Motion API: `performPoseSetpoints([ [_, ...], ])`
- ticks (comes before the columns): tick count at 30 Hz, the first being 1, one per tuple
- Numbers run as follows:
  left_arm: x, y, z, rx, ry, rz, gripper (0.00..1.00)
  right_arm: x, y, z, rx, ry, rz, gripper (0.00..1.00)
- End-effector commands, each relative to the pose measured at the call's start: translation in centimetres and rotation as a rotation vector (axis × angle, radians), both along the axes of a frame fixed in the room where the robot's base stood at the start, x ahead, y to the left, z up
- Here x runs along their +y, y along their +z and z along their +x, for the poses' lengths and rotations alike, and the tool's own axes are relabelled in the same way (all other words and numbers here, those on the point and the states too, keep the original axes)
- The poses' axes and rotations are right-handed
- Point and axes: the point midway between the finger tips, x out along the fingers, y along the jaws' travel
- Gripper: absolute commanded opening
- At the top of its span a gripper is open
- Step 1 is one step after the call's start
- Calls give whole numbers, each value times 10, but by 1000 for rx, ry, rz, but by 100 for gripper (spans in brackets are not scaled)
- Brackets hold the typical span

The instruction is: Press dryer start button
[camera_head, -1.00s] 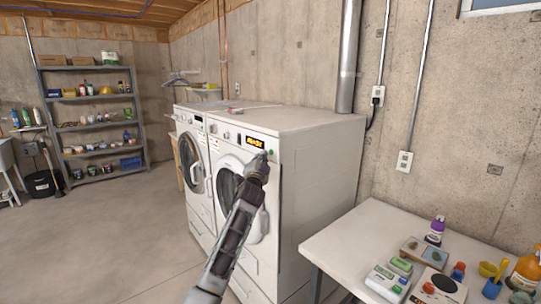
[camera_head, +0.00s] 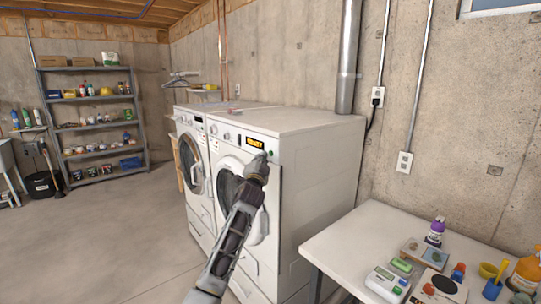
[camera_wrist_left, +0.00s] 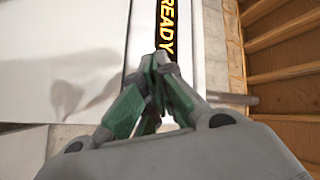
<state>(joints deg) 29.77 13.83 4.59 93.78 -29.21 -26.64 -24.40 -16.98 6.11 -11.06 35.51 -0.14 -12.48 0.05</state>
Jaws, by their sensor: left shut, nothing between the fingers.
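The white dryer (camera_head: 315,165) is the nearer of two front-loading machines in the head view. Its lit display (camera_head: 255,142) sits high on the front panel; in the wrist view the display (camera_wrist_left: 168,30) reads READY in yellow on black. A small green button (camera_head: 270,153) shows just right of and below the display. My left gripper (camera_head: 262,158) is in front of the panel, its tips just left of the button. In the wrist view the left gripper (camera_wrist_left: 160,58) is shut and empty, beside the display. I cannot tell whether it touches the panel. My right gripper is not in view.
The second white machine (camera_head: 190,150) stands left of the dryer. A white table (camera_head: 345,235) with bottles and small items is at the lower right. A shelving unit (camera_head: 95,125) stands at the back left. The floor (camera_head: 110,240) at left is clear.

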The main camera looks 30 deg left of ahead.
Motion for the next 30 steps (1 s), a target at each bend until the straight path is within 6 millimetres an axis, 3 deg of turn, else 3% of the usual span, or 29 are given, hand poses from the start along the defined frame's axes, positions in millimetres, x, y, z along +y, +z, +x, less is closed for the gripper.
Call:
performPoseSetpoints([
  [15,-1,0,3,0,0,-1,0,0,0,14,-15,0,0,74],
  [30,-3,0,8,0,0,0,0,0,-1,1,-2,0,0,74],
])
